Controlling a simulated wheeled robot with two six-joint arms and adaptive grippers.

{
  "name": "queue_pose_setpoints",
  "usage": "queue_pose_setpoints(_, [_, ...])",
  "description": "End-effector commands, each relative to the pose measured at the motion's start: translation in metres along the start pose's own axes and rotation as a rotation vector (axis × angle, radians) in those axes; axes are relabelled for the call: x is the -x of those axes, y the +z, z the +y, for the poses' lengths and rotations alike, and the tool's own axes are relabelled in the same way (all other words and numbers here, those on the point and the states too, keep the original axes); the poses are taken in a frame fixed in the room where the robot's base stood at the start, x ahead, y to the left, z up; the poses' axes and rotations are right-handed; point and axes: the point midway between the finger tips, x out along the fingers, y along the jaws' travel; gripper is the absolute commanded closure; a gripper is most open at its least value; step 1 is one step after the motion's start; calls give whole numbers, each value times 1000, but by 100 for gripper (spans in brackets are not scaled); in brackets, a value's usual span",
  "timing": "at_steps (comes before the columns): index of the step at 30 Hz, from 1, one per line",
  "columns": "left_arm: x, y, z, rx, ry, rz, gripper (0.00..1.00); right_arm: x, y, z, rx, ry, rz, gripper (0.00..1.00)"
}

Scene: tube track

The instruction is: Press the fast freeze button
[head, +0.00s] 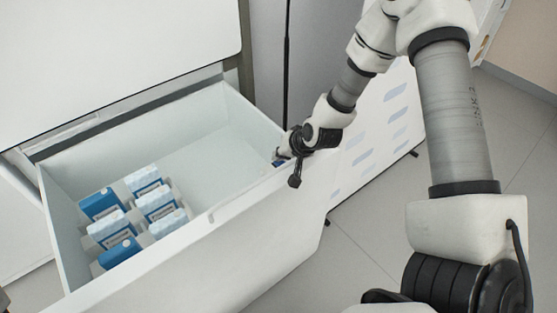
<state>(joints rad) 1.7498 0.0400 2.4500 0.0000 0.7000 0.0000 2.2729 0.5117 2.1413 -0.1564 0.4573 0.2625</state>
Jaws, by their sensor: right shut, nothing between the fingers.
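A small dark blue patch (279,163) shows on the top rim of the open drawer, near its right corner. It may be the fast freeze button, but it is too small and too covered to be sure. My right gripper (285,153) is shut and empty, with its fingertips right at this patch. I cannot tell whether they touch it. The open white drawer (205,150) is pulled out from the white cabinet. My left gripper is not in view.
Several blue and white boxes (140,215) stand in the left part of the drawer; its right part is empty. A white unit with slotted vents (385,125) stands behind my right arm. The grey tiled floor (350,265) is clear at the lower middle.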

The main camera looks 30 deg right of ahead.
Motion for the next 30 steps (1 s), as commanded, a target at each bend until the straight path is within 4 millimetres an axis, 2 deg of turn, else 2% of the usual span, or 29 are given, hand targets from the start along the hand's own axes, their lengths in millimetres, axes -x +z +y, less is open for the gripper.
queue_pose_setpoints(3, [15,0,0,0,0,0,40,13,-8,-7,1,-1,3,100])
queue_pose_setpoints(13, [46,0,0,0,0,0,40,40,-23,-22,1,-2,7,100])
queue_pose_setpoints(30, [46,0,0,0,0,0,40,40,-24,-22,2,-3,8,100])
